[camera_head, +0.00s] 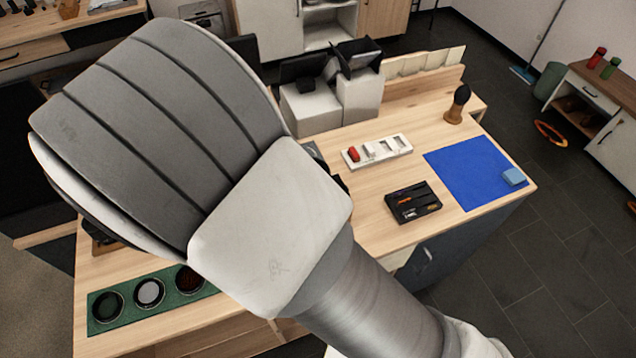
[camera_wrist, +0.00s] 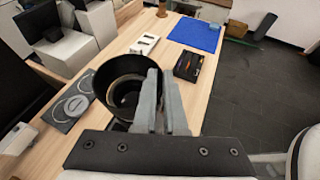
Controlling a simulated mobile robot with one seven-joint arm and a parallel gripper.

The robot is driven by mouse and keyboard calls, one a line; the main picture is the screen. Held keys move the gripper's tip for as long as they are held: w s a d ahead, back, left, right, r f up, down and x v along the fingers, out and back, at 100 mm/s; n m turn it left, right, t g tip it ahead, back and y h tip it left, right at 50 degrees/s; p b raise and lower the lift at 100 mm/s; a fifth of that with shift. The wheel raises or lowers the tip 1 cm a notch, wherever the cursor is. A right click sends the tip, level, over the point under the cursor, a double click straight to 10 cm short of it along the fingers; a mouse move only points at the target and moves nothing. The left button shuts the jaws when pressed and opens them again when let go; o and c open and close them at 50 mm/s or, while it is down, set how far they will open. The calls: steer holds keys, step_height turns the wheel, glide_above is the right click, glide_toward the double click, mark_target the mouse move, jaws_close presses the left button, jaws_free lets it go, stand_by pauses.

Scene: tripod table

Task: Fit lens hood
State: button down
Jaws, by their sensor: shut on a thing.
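A black, wide-mouthed round hood (camera_wrist: 108,73) shows in the wrist view, open end towards the camera. My gripper (camera_wrist: 162,78) is shut on its right-hand wall, with the two grey fingers close together. Inside the hood's opening a dark ring shape shows; I cannot tell whether it is part of the hood or a lens beneath it. In the head view my own arm hides the gripper and nearly all of the hood. No camera body or tripod can be made out clearly in either view.
On the wooden table (camera_head: 372,222), a green mat (camera_head: 128,311) with round dark-rimmed pieces lies front left. A black tool tray (camera_head: 430,207), a white tray (camera_head: 400,149), a blue mat (camera_head: 470,170) with a blue block (camera_head: 513,177), and a brush (camera_head: 460,97) stand right. Pale boxes (camera_head: 308,110) stand behind.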

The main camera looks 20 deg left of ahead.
steer(key=shift+f+b, duration=0.35)
steer(key=shift+f, duration=0.05)
stand_by(0.5)
stand_by(0.6)
steer(key=c, duration=0.7)
jaws_free()
steer(key=shift+r, duration=0.1)
step_height(320, 180, up, 7)
steer(key=p, duration=0.5)
stand_by(0.3)
